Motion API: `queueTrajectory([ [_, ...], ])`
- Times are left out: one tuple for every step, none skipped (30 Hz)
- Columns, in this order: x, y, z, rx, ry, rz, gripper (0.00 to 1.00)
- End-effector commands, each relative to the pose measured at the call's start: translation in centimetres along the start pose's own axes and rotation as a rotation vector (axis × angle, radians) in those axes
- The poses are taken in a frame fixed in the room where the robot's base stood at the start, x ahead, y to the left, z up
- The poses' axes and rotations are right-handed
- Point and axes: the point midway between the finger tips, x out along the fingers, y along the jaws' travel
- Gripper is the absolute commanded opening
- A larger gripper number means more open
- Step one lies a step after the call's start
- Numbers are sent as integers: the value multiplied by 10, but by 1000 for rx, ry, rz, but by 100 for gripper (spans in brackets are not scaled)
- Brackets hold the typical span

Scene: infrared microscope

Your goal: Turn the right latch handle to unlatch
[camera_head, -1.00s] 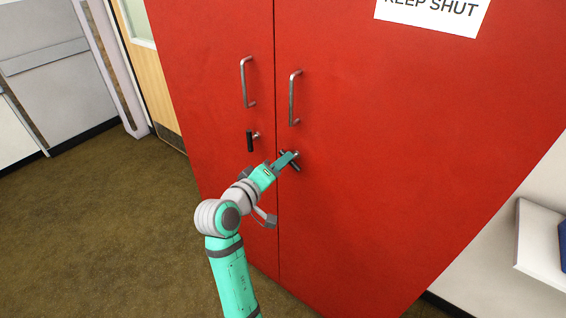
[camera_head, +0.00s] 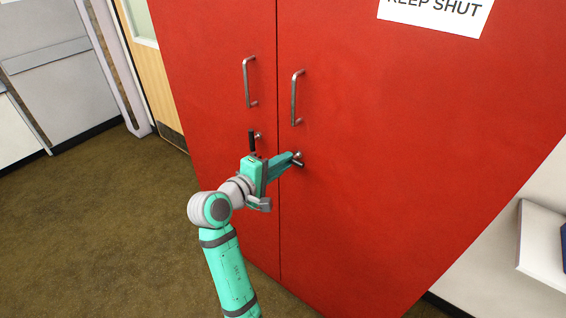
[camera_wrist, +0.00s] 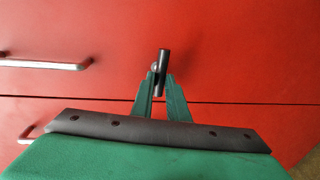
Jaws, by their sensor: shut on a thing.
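The right latch handle (camera_wrist: 163,62) is a short dark bar on a metal pivot, on the right door of the red cabinet. In the wrist view it stands between my green fingertips, its far end sticking out past them. In the head view its metal pivot (camera_head: 299,156) shows just beyond my fingers, which hide most of the bar. My gripper (camera_head: 295,159) is shut on the handle; it also shows in the wrist view (camera_wrist: 160,84).
The left latch handle (camera_head: 252,141) is black and hangs near vertical on the left door. Two metal pull handles (camera_head: 249,82) (camera_head: 295,98) sit above the latches. The doors are closed along a thin seam. A white shelf (camera_head: 536,240) stands at the right.

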Motion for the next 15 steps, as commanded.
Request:
queueTrajectory([
  [0, -1, 0, -4, -2, -2, 0],
  [0, -1, 0, -4, -2, -2, 0],
  [0, -1, 0, -4, -2, -2, 0],
  [0, -1, 0, -4, -2, -2, 0],
  [0, -1, 0, -4, -2, -2, 0],
  [0, -1, 0, -4, -2, -2, 0],
  [0, -1, 0, -4, -2, -2, 0],
  [0, -1, 0, -4, -2, -2, 0],
  [0, -1, 0, -4, -2, -2, 0],
  [0, -1, 0, -4, -2, -2, 0],
  [0, -1, 0, -4, -2, -2, 19],
  [0, -1, 0, -3, -2, -2, 28],
  [0, -1, 0, -3, -2, -2, 33],
  [0, -1, 0, -3, -2, -1, 33],
  [0, -1, 0, -3, -2, -1, 33],
])
